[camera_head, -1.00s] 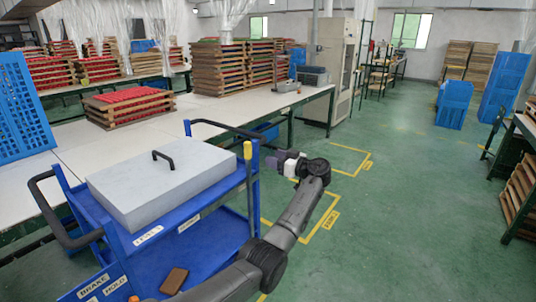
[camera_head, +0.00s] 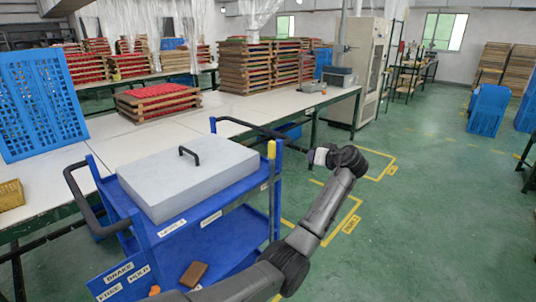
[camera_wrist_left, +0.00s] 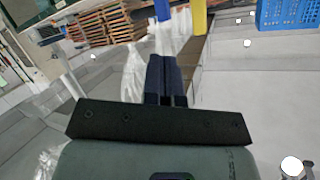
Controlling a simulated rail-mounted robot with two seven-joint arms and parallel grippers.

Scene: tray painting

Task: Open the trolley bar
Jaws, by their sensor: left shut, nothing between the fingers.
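The blue trolley (camera_head: 104,226) stands left of centre in the head view. Its upright bar with a yellow top (camera_head: 271,150) is at the trolley's right side. My left gripper (camera_head: 310,156) is just right of the yellow top, apart from it in the picture; its fingers are foreshortened and hard to make out there. In the left wrist view, the left gripper (camera_wrist_left: 165,62) has its dark fingers together and empty. A yellow piece (camera_wrist_left: 199,15) and a blue piece (camera_wrist_left: 162,10) show beyond the fingertips. My right gripper is not in view.
A grey box with a black handle (camera_head: 188,180) sits on the trolley. A brown block (camera_head: 193,274) lies on the lower shelf. A long white table (camera_head: 240,118) with stacked trays (camera_head: 259,66) stands behind. Green floor is open to the right.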

